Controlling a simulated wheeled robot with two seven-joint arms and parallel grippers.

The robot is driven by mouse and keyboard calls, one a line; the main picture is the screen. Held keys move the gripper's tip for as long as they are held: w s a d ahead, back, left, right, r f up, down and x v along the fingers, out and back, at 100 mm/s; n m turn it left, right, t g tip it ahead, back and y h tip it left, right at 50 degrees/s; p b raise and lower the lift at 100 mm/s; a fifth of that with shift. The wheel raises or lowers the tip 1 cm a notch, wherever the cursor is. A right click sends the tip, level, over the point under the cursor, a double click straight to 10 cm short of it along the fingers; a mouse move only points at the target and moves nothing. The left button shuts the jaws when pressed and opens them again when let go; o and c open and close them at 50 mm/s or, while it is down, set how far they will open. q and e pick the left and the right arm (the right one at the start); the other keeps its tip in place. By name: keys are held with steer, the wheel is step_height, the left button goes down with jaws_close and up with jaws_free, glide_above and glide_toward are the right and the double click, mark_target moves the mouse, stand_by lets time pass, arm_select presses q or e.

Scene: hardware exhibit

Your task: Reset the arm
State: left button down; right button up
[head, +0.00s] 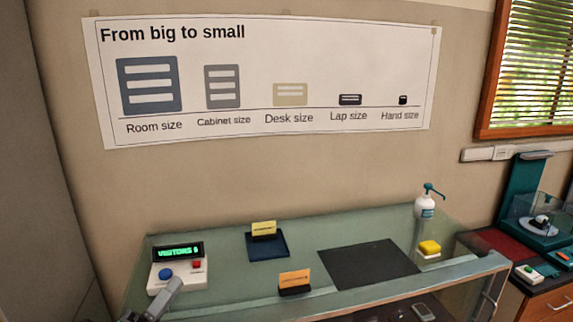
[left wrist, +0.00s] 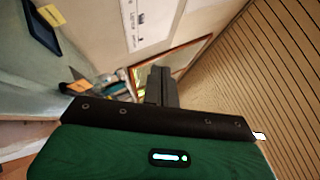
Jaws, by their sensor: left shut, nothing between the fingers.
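My left gripper (head: 174,287) comes in at the bottom left of the head view, its grey tip just in front of the visitor counter (head: 190,272). The counter is a white box with a blue button, a red button and a green-lit display reading VISITORS. I cannot tell whether the gripper touches it. In the left wrist view the gripper's dark fingers (left wrist: 160,85) are together with nothing held between them. My right gripper is in neither view.
A wall poster (head: 270,60) hangs behind.

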arm_select(q)
steer(key=s+a+f+n+g+y, duration=0.25)
steer(key=a+f+n+y, duration=0.25)
steer(key=f+n+y, duration=0.45)
steer(key=s+a+f+n+g+y, duration=0.3)
steer(key=f+n+y, duration=0.35)
steer(key=n, duration=0.55)
steer(key=s+d+f+n+g+h, duration=0.3)
steer(key=s+f+g, duration=0.3)
steer(key=s+f, duration=0.25)
steer(key=s+d+f+n+g+h, duration=0.25)
steer(key=s+f+g, duration=0.35)
steer(key=s, duration=0.4)
steer(key=s+a+f+x, duration=0.1)
steer(key=s+x, duration=0.3)
steer(key=x, duration=1.2)
steer(key=s+a+f+x, duration=0.1)
steer(key=s+a+x, duration=0.15)
steer(key=x, duration=1.45)
steer(key=s+a+f+g, duration=0.1)
steer(key=s+a+f, duration=0.1)
steer(key=s+f, duration=1.6)
steer(key=shift+s+m+y, duration=0.3)
steer(key=shift+s+y, duration=0.15)
steer(key=shift+s, duration=0.3)
